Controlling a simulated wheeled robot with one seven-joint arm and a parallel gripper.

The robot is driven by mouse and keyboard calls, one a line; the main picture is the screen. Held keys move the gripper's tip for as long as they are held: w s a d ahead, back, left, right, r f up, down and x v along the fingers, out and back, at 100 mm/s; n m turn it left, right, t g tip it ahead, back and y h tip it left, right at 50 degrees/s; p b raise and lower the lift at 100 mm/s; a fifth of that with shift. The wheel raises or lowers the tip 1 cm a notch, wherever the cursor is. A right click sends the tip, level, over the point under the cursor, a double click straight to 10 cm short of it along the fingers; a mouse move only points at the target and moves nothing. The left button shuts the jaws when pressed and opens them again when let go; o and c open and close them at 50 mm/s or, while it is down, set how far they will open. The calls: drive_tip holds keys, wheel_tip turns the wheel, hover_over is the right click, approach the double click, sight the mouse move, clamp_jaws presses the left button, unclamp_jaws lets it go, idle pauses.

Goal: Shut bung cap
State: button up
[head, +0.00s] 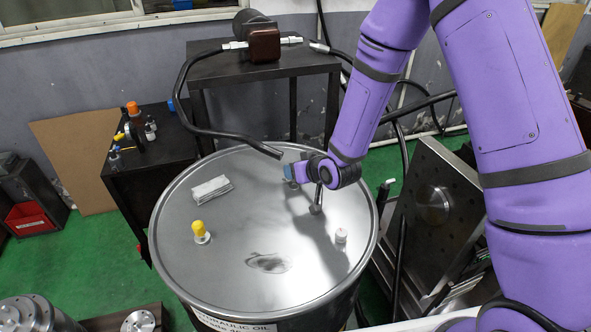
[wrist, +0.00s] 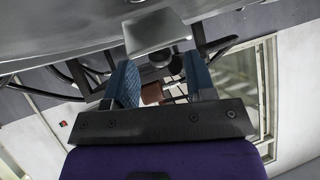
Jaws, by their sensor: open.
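The grey steel drum lid (head: 240,285) carries several fittings. A yellow cap (head: 200,228) sits on a pale base at the left. A small whitish plug (head: 341,236) stands at the right. A dark upright stem with a rounded foot (head: 316,205) stands below my wrist; I cannot tell which fitting is the bung cap. My gripper (head: 291,174) is over the rear right of the lid, its blue fingers pointing left. In the wrist view its two fingers (wrist: 162,82) are apart. A light grey flat piece (wrist: 157,32) shows beyond them; I cannot tell whether it is the cap.
A black hose (head: 180,92) ends over the lid's back edge near my gripper. A dark table (head: 205,70) with a brown box (head: 265,45) stands behind. A tilted metal plate (head: 435,205) is at the right.

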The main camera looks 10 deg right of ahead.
drive_tip(key=v, duration=0.9)
